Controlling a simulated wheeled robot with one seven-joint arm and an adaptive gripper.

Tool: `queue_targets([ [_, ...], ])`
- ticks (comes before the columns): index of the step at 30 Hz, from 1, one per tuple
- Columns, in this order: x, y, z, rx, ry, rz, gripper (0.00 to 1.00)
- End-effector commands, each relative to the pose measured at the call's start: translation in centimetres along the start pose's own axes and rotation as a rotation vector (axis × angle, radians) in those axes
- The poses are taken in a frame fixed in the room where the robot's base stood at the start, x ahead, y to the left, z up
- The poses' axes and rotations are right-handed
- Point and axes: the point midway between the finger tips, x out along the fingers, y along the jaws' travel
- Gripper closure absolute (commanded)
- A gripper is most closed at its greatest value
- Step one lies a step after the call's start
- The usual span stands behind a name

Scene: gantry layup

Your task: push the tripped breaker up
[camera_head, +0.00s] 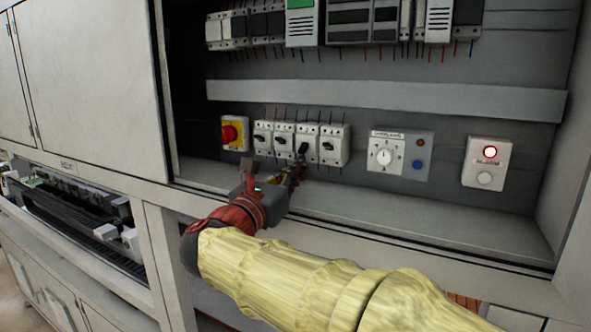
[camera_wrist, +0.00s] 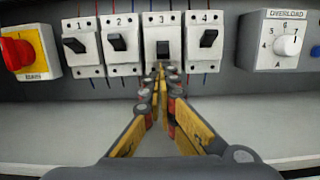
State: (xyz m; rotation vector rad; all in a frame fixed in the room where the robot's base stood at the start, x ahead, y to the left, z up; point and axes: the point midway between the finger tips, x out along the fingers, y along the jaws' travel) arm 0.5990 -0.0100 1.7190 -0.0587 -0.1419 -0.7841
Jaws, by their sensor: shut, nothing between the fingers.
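A row of white breakers numbered 1 to 4 shows in the wrist view. Breaker 3 (camera_wrist: 163,28) has its black lever (camera_wrist: 163,48) lower than those of breaker 1 (camera_wrist: 84,50), breaker 2 (camera_wrist: 121,50) and breaker 4 (camera_wrist: 204,50). The row also shows in the head view, with breaker 1 (camera_head: 263,129) at its left end. My gripper (camera_wrist: 160,68) is shut and empty, its tips just below the lever of breaker 3. I cannot tell whether they touch it. In the head view, my gripper (camera_head: 301,166) partly hides the lower front of the row.
A red knob on a yellow plate (camera_wrist: 39,38) is left of the breakers. The overload dial box (camera_wrist: 262,50) is right of them, and a box with a lit red lamp (camera_head: 490,152) stands farther right. The cabinet's ledge (camera_head: 420,215) is clear below.

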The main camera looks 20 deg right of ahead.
Motion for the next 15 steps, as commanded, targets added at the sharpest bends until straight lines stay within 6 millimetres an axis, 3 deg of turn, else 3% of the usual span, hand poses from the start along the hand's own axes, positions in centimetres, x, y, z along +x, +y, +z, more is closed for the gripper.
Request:
queue_targets([
  [15,-0.13,-0.14,0.47,0.0,0.07,0.0,1.0],
])
